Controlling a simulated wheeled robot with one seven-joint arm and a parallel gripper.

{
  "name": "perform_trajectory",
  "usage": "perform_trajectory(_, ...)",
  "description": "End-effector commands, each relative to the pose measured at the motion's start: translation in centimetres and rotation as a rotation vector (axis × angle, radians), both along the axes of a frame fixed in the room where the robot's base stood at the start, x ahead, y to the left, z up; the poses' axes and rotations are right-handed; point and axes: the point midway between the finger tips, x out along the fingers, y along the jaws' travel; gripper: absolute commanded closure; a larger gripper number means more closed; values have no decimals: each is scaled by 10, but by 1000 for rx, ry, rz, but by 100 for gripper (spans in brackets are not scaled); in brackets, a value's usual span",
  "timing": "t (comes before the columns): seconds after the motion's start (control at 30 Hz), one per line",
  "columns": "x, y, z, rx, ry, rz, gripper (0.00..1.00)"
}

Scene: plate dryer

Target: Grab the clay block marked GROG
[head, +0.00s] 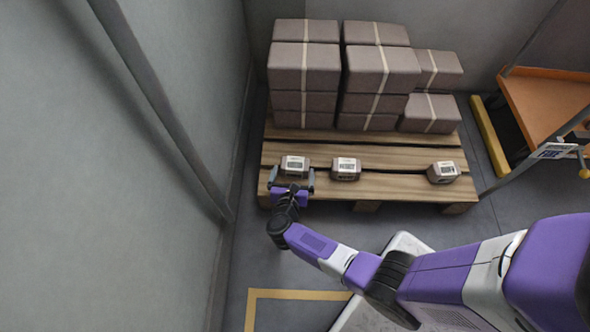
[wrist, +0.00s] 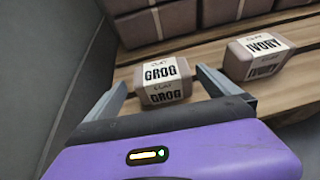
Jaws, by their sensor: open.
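The clay block marked GROG (wrist: 162,82) lies on the front part of the wooden pallet. It is a small grey-brown block with a white label. In the head view it is the leftmost small block (head: 295,165). My gripper (wrist: 160,88) is open, with one finger to each side of the near part of the GROG block. In the head view my gripper (head: 291,183) is at the pallet's front left edge. I cannot tell whether either finger touches the block.
A block marked IVORY (wrist: 257,57) lies right of it, and a third small block (head: 443,172) farther right. The pallet (head: 400,158) bears stacked strapped blocks (head: 305,68) behind. A grey wall (head: 190,60) is close on the left. An orange cart (head: 545,105) stands right.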

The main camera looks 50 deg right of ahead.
Motion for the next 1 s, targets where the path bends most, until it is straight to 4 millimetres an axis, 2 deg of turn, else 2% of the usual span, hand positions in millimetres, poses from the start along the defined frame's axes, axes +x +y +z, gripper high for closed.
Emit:
perform_trajectory(0.17, 6, -10, -8, -1, 1, -1, 0)
perform_trajectory(0.43, 24, -39, -24, -2, 0, 3, 0)
perform_trajectory(0.7, 27, -42, -23, -1, 0, 6, 0)
perform_trajectory(0.77, 27, -42, -23, -1, 0, 6, 10)
perform_trajectory(1.0, 27, -42, -23, -1, 0, 6, 57)
